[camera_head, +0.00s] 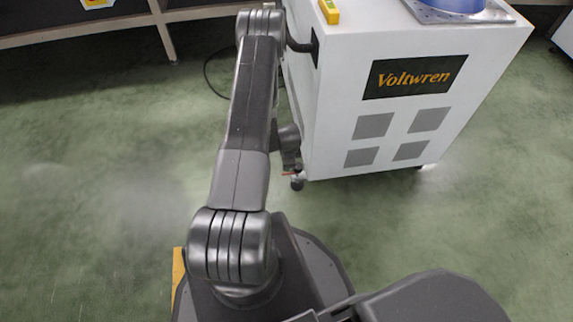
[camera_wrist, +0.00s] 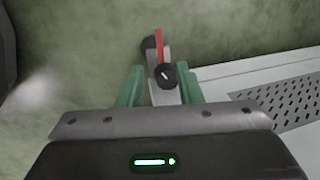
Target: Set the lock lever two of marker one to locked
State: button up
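A red lock lever (camera_wrist: 159,44) shows in the wrist view, standing up from a grey bracket with a round black knob (camera_wrist: 165,75). A black caster wheel (camera_wrist: 148,44) is just beyond it. In the head view, the lever is a small red strip (camera_head: 290,173) by the caster (camera_head: 297,183) at the near left bottom corner of the white Voltwren machine (camera_head: 330,130). My gripper (camera_wrist: 161,78) is open, its green fingers on either side of the bracket and knob. Contact cannot be told. No lever number or lock marking is readable.
The machine's white side with a perforated vent (camera_wrist: 285,105) lies right of my gripper in the wrist view. A yellow device (camera_head: 329,11) and a blue round item (camera_head: 455,4) are on its top. A dark cable (camera_head: 212,80) lies on the floor behind my arm. Green floor is clear at left.

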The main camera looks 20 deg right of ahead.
aim_at(286, 174)
jog(key=shift+s+a+r+p, duration=0.1)
jog(key=shift+s+r+p, duration=0.1)
jog(key=shift+r, duration=0.65)
jog(key=shift+s+r+p, duration=0.15)
jog(key=shift+r, duration=0.65)
jog(key=shift+f, duration=0.1)
jog(key=w+f+b, duration=0.1)
jog(key=f, duration=0.3)
jog(key=f+b, duration=0.2)
jog(key=f, duration=0.3)
jog(key=w+f+b, duration=0.1)
jog(key=f+b, duration=0.1)
jog(key=f, duration=0.2)
jog(key=shift+w+d+f, duration=0.3)
jog(key=shift+f, duration=0.05)
jog(key=shift+r, duration=0.15)
